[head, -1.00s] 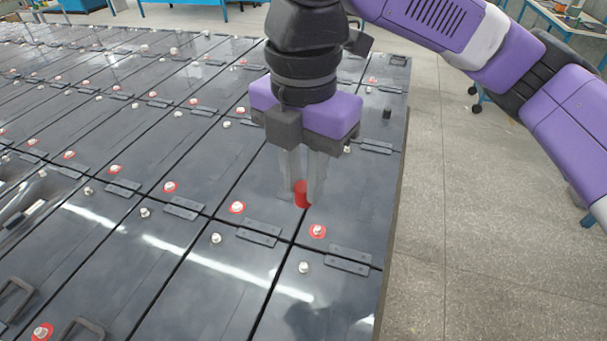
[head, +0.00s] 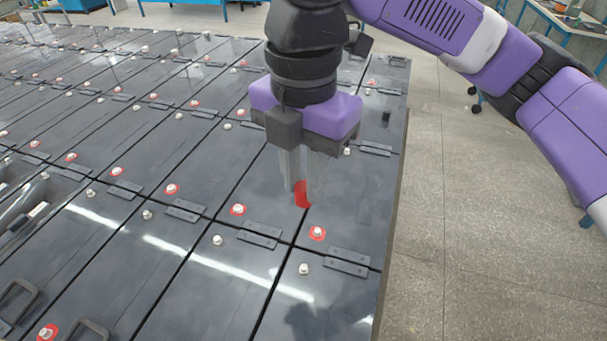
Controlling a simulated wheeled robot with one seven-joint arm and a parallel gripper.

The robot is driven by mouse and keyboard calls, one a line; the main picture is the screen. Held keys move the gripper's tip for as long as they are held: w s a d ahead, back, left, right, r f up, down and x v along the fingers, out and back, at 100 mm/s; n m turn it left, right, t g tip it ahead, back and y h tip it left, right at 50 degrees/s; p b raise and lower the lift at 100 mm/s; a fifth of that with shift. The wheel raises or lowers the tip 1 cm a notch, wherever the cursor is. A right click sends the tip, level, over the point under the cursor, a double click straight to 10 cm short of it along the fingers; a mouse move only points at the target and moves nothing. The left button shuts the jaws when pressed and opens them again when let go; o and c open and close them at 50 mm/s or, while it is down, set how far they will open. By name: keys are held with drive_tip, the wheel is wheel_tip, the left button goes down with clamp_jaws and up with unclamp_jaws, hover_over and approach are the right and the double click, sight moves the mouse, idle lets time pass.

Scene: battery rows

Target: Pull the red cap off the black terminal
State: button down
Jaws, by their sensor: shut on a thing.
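The red cap (head: 302,195) is between the fingertips of my gripper (head: 303,186), which is shut on it. It hangs over the dark lid of a battery near the right edge of the rows. A post with a red ring (head: 317,233) stands in front of it, apart from the cap. I cannot tell whether anything lies directly under the cap. A small black upright piece (head: 386,115) stands on a lid farther back at the right; I cannot tell if it is a cap or a terminal.
Rows of dark batteries (head: 200,290) fill the left and middle, with pale posts, some ringed red, and flat grey link bars (head: 346,261). A bare pale post (head: 303,269) is nearer. Open concrete floor (head: 470,230) lies to the right. Blue-legged tables stand at the back.

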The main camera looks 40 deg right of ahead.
sight(304, 186)
drive_tip(key=shift+r+p, duration=2.4)
drive_tip(key=shift+r, duration=0.1)
